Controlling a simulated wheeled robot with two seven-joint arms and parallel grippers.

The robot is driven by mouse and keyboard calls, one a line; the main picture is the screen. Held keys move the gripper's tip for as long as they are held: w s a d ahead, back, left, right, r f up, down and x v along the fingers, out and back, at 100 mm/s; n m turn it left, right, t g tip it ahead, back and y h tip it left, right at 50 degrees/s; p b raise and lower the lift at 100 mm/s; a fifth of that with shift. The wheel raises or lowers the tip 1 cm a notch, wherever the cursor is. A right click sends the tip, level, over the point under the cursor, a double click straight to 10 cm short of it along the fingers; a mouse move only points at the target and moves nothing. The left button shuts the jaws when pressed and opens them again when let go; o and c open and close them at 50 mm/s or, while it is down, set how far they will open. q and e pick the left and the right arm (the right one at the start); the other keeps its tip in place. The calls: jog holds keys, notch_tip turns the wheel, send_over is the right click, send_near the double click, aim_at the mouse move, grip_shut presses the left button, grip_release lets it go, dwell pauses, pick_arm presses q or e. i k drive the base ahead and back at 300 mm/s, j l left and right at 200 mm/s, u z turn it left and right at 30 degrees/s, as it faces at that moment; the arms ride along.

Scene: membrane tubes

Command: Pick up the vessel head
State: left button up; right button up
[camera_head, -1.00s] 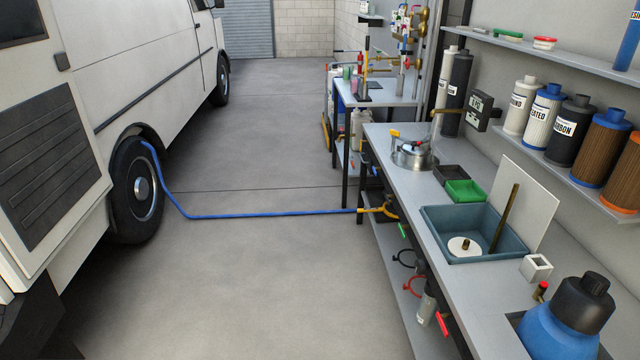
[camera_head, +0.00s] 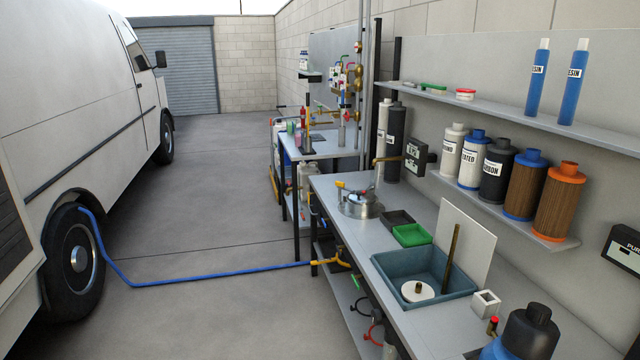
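No part is plainly marked as the vessel head. A white disc with a brass stub (camera_head: 418,290) lies in the blue-grey basin (camera_head: 395,268) on the bench. A brass-coloured rod (camera_head: 451,258) leans in the same basin. A black cap (camera_head: 532,328) sits on a blue vessel (camera_head: 497,351) at the lower right, cut off by the picture edge. I cannot tell which of these is the vessel head. Neither of my grippers is in view.
The grey bench (camera_head: 372,238) also holds a green tray (camera_head: 411,236), a steel pot (camera_head: 361,203) and a small white block (camera_head: 486,303). Several filter cartridges stand on a shelf (camera_head: 470,190). A blue hose (camera_head: 200,275) runs across the open floor from the van (camera_head: 70,120).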

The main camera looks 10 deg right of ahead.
aim_at(529, 333)
jog(key=z, duration=1.6)
